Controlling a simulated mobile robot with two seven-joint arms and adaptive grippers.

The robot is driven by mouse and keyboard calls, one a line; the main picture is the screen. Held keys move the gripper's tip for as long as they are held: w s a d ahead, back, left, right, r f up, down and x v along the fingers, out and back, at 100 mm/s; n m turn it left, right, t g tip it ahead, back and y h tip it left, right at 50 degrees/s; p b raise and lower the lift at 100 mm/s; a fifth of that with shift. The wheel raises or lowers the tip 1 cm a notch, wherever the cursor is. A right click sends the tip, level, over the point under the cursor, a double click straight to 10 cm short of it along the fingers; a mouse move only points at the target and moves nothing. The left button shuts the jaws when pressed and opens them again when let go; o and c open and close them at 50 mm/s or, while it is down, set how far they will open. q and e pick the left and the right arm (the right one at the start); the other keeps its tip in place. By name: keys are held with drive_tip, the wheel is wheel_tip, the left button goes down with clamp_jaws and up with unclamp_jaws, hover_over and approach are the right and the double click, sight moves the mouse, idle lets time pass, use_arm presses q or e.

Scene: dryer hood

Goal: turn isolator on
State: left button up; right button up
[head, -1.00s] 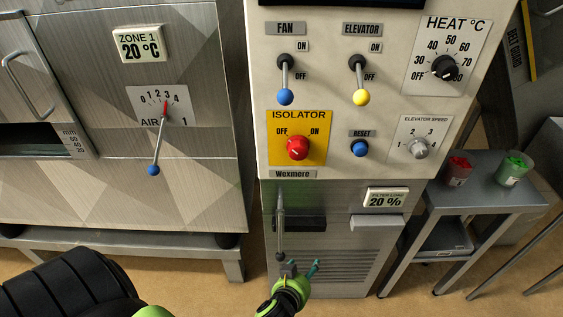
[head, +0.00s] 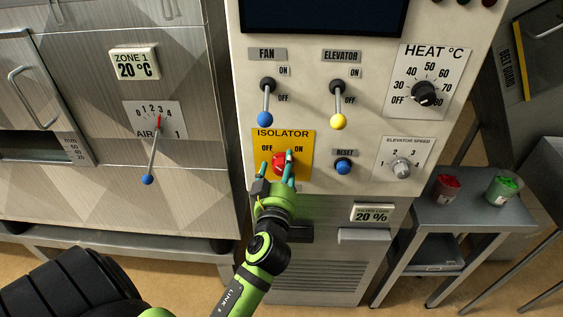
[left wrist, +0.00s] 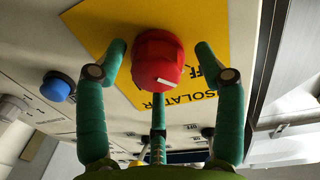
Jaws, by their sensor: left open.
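The isolator is a red rotary knob (head: 279,161) on a yellow plate (head: 304,138) marked OFF at left and ON at right, on the cream control panel. In the left wrist view the red knob (left wrist: 158,58) shows a white mark on the side of the printed OFF. My left gripper (head: 277,168) is open in front of the knob and partly covers it. In the left wrist view its green fingers (left wrist: 160,85) are spread around the knob, with visible gaps on both sides. Whether any finger touches the knob is unclear. My right gripper is not in view.
Above the isolator are the fan lever (head: 265,103) and elevator lever (head: 338,104). To its right are the blue reset button (head: 343,167) and elevator speed knob (head: 401,167). The air lever (head: 151,155) is at left. A side table (head: 470,215) holds two containers.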

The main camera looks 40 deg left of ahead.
use_arm(q)
drive_tip(key=shift+w+a, duration=0.15)
drive_tip(key=shift+w, duration=0.15)
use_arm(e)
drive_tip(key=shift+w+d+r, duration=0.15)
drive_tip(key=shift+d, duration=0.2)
